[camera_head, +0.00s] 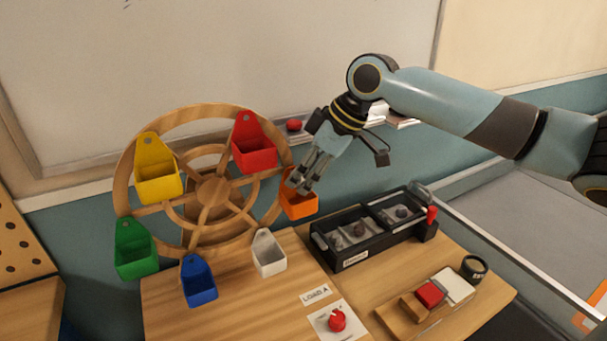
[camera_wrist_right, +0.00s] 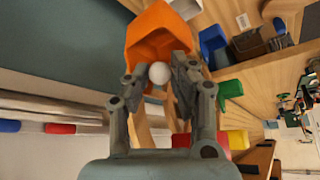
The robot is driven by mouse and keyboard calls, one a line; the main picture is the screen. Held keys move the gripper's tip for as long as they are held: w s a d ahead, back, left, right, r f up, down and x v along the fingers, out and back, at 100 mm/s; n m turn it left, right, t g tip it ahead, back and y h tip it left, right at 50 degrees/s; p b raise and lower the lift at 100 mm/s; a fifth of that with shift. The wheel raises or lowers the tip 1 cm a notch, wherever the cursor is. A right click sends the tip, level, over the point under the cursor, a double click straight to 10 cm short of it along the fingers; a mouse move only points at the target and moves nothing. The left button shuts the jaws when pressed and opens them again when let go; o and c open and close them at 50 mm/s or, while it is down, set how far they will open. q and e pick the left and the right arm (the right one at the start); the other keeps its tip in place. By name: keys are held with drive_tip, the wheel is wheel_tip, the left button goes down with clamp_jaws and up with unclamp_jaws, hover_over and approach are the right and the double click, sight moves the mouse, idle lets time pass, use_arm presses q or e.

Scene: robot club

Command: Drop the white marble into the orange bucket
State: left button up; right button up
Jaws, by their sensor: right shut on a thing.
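The white marble (camera_wrist_right: 159,73) shows in the right wrist view between my right gripper's fingertips. My right gripper (camera_head: 300,184) is shut on it, and it also shows in the right wrist view (camera_wrist_right: 160,80). The orange bucket (camera_head: 300,206) hangs on the right side of the wooden wheel (camera_head: 213,191). The fingertips are at the bucket's mouth, partly covering it in the head view. In the right wrist view the orange bucket (camera_wrist_right: 155,28) opens just beyond the marble. My left gripper is not in view.
Red (camera_head: 254,152), yellow (camera_head: 158,180), green (camera_head: 136,259), blue (camera_head: 198,285) and white (camera_head: 269,258) buckets hang on the wheel. A black tray (camera_head: 350,256) with dark pieces stands to the right. A red knob (camera_head: 337,320) sits near the front.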

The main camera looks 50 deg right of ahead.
drive_tip(key=shift+f, duration=0.5)
idle(0.8)
drive_tip(key=o, duration=0.9)
drive_tip(key=shift+o, duration=0.2)
drive_tip(key=shift+r, duration=0.1)
wheel_tip(320, 180, up, 7)
drive_tip(key=p, duration=0.7)
drive_tip(key=shift+p, duration=0.4)
